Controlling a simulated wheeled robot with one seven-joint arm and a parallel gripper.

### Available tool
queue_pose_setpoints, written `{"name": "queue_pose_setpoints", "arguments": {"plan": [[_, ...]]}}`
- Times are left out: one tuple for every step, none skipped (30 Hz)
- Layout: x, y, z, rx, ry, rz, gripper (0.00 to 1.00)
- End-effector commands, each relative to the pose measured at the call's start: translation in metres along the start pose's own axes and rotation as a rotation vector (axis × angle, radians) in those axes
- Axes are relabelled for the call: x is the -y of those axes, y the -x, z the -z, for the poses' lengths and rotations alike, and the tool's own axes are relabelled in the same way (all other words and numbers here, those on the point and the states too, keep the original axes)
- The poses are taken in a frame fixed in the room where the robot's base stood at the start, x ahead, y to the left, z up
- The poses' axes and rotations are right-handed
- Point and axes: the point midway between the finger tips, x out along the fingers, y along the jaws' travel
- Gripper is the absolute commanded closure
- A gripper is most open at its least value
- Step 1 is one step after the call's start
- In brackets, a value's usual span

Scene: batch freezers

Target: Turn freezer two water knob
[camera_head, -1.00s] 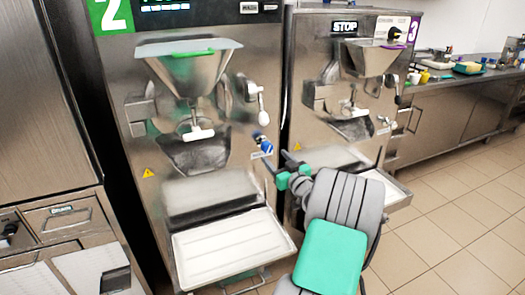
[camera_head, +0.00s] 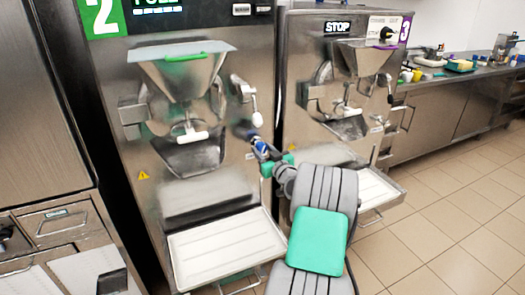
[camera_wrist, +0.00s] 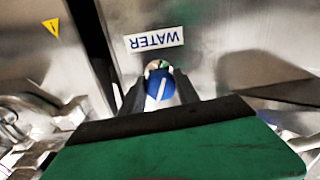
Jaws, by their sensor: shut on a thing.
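Freezer two (camera_head: 120,110) is the steel machine with the green "2" label. Its blue water knob (camera_head: 261,150) sits on the right side of its front, below a white-handled lever. In the wrist view the blue knob (camera_wrist: 160,88) with a white line lies between my two dark fingers, under an upside-down WATER label (camera_wrist: 155,40). My gripper (camera_wrist: 158,95) is shut on the knob, with a finger on each side. In the head view my gripper (camera_head: 258,152) reaches the knob from the lower right, and the fingers partly hide it.
Freezer three (camera_head: 335,90) stands close on the right, with its own tray (camera_head: 375,190) beside my arm. Freezer two's white tray (camera_head: 225,248) juts out below the knob. A counter (camera_head: 450,105) runs along the back right, and tiled floor is free there.

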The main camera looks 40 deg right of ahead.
Motion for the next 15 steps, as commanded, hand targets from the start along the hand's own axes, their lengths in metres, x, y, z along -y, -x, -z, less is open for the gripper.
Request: {"name": "queue_pose_setpoints", "arguments": {"plan": [[0.0006, 0.0, -0.0003, 0.0, -0.001, 0.001, 0.74], [0.0007, 0.0, -0.0003, 0.001, -0.001, 0.001, 0.76], [0.0007, 0.0, -0.0003, 0.001, -0.001, 0.001, 0.79], [0.0007, 0.0, -0.0003, 0.001, -0.001, 0.001, 0.82], [0.0008, 0.0, -0.0003, 0.001, -0.001, 0.002, 0.84], [0.0008, 0.0, -0.0004, 0.001, -0.001, 0.002, 0.88], [0.0008, 0.0, -0.0004, 0.001, -0.001, 0.002, 0.9], [0.0009, 0.0001, -0.0004, 0.001, -0.001, 0.002, 0.92], [0.0009, 0.0, -0.0004, 0.001, -0.001, 0.002, 0.96], [0.001, 0.0001, -0.0005, 0.001, -0.001, 0.002, 0.98], [0.001, 0.0001, -0.0005, 0.001, -0.001, 0.002, 1.0], [0.001, 0.0001, -0.0005, 0.001, -0.001, 0.002, 1.0], [0.001, 0.0001, -0.0005, 0.001, -0.002, 0.002, 1.0], [0.0011, 0.0001, -0.0006, 0.001, -0.002, 0.002, 1.0], [0.0011, 0.0001, -0.0007, 0.001, -0.004, 0.002, 1.0]]}}
